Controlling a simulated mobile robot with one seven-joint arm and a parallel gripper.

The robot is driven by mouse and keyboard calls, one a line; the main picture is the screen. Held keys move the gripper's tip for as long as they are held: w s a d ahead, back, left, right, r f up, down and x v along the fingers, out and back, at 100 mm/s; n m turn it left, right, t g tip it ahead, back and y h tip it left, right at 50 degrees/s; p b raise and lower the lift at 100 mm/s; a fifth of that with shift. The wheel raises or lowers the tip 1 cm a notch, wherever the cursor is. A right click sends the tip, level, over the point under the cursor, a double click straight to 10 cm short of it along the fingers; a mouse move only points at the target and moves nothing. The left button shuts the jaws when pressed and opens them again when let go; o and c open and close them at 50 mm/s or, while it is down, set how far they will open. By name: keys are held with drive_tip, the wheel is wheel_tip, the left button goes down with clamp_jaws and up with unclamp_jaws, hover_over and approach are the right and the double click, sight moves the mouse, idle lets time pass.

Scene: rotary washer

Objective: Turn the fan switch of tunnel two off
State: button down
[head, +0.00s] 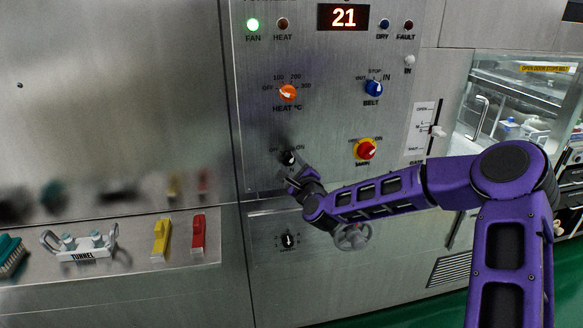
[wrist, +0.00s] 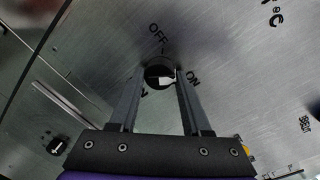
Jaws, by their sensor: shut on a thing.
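The black fan knob (head: 289,158) is low on the steel control panel. In the wrist view the knob (wrist: 153,72) has a white mark on its lower right side, toward the ON label (wrist: 193,78). The OFF label (wrist: 158,32) is above it. My gripper (head: 291,179) reaches the knob from below and partly hides it in the head view. In the wrist view my gripper (wrist: 160,78) has one finger on each side of the knob, shut on it.
A small black knob (head: 288,240) is below my gripper.

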drive_tip(key=n+b, duration=0.2)
drive_tip(key=n, duration=0.2)
drive_tip(key=shift+f+n+b, duration=0.1)
drive_tip(key=shift+n+b, duration=0.2)
drive_tip(key=shift+b, duration=0.1)
drive_tip(key=n+b, duration=0.3)
drive_tip(key=n, duration=0.1)
drive_tip(key=shift+a+h, duration=0.15)
drive_tip(key=shift+h, duration=0.25)
drive_tip(key=n+b, duration=0.2)
drive_tip(key=n, duration=0.1)
drive_tip(key=shift+s+h, duration=0.1)
drive_tip(key=shift+h, duration=0.2)
drive_tip(key=shift+n+b, duration=0.4)
drive_tip(key=shift+n, duration=1.1)
drive_tip(key=shift+c, duration=1.8)
unclamp_jaws()
drive_tip(key=shift+s+r, duration=0.1)
drive_tip(key=shift+r, duration=0.1)
drive_tip(key=v, duration=1.7)
drive_tip(key=shift+r+p, duration=0.2)
drive_tip(key=shift+p, duration=0.15)
